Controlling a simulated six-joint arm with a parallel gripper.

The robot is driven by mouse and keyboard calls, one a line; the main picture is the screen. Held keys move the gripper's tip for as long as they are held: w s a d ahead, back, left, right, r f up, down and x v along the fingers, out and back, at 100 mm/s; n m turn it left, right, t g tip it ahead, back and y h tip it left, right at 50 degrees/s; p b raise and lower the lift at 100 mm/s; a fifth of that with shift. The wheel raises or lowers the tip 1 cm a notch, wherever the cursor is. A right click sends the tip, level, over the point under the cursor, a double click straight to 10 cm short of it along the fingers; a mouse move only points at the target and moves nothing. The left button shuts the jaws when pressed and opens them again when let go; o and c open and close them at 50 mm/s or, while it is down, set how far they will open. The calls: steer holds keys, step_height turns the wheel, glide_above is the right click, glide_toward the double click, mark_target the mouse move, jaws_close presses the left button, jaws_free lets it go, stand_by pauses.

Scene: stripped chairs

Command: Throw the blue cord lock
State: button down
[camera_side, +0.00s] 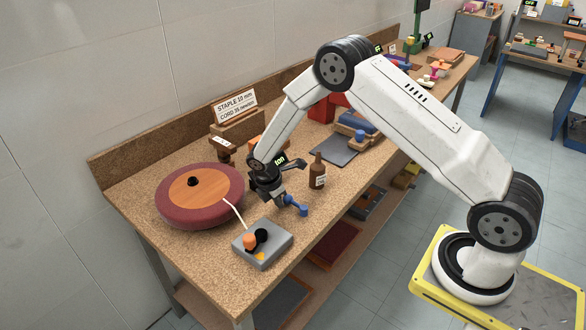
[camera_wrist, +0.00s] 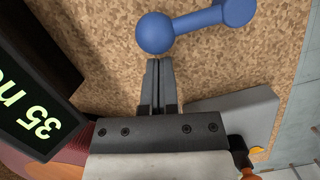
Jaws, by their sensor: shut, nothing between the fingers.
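The blue cord lock (camera_side: 303,211) shows in the side view as a small blue lever with a round end, on the bench near its front edge. In the wrist view the blue lever (camera_wrist: 197,18) crosses the top of the picture, with a blue ball (camera_wrist: 156,32) at its left end. My gripper (camera_side: 283,198) is right beside it in the side view. In the wrist view my gripper (camera_wrist: 158,62) has its two fingers together and empty, tips just below the ball. I cannot tell whether they touch it. The lever's base is hidden.
A grey box (camera_side: 277,251) with orange and black knobs stands in front of my gripper. A round red seat (camera_side: 172,213) lies at left, with a white cord reaching toward the box. A brown bottle (camera_side: 317,172) stands just right of my gripper. A sign (camera_side: 236,105) stands behind.

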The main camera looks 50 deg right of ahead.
mark_target(308, 197)
steer(key=shift+w+d+m, duration=0.2)
steer(key=shift+d+m, duration=0.4)
steer(key=shift+m, duration=0.3)
steer(key=shift+w+d+m+g+y, duration=0.15)
steer(key=shift+d+m+g, duration=0.1)
steer(key=shift+d+m, duration=0.25)
steer(key=shift+s+d+m+g+y, duration=0.15)
steer(key=shift+d+m+g, duration=0.1)
steer(key=shift+m, duration=0.45)
steer(key=d+m, duration=0.2)
steer(key=m, duration=0.1)
steer(key=shift+d+m+g, duration=0.25)
steer(key=shift+m+g, duration=0.05)
steer(key=shift+g, duration=0.1)
steer(key=d+m, duration=0.1)
steer(key=m+y, duration=0.1)
steer(key=shift+s+d+m, duration=0.35)
steer(key=shift+m, duration=0.05)
steer(key=s+d+m, duration=0.1)
steer(key=m, duration=0.1)
steer(key=d+m+y, duration=0.1)
steer(key=m, duration=0.1)
steer(key=shift+s+g, duration=0.3)
steer(key=shift+s, duration=0.05)
steer(key=shift+s+d, duration=0.25)
steer(key=shift+s, duration=0.15)
steer(key=shift+r, duration=0.15)
